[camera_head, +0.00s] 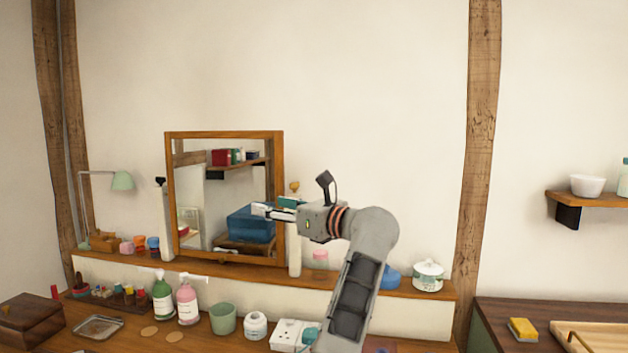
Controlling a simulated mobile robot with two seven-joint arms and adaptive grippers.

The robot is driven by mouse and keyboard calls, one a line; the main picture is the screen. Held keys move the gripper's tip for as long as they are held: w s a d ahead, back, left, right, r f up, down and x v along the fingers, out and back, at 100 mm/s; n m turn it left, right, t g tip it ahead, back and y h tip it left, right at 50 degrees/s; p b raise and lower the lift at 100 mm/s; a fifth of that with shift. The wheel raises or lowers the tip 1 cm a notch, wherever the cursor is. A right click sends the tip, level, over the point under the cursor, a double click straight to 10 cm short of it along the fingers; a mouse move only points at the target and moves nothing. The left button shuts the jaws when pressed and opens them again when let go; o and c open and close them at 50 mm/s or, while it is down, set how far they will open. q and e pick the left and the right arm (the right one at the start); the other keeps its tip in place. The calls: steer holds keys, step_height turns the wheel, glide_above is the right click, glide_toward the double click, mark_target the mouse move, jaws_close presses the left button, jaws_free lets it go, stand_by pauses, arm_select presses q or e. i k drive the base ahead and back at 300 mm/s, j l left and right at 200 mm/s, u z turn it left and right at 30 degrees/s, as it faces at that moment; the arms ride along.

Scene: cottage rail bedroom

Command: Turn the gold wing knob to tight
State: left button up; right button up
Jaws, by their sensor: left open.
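The gold wing knob (294,186) shows small at the top of the white post on the right side of a wood-framed tilting mirror (168,200). Its wing angle is too small to read. My left gripper (262,211) is open and points left, just below the knob in the picture. Its fingers overlap the mirror's right frame edge and the post; I cannot tell whether they touch. Nothing shows between the fingers. My right gripper is not in view.
A dark knob (160,182) tops the left post. Bottles, a green cup (223,319) and a white socket block (288,336) stand on the desk below. A lidded white pot (428,275) sits on the ledge at right. The wall above the arm is clear.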

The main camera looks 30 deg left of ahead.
mark_target(294, 186)
steer(key=i, duration=0.8)
steer(key=j, duration=0.3)
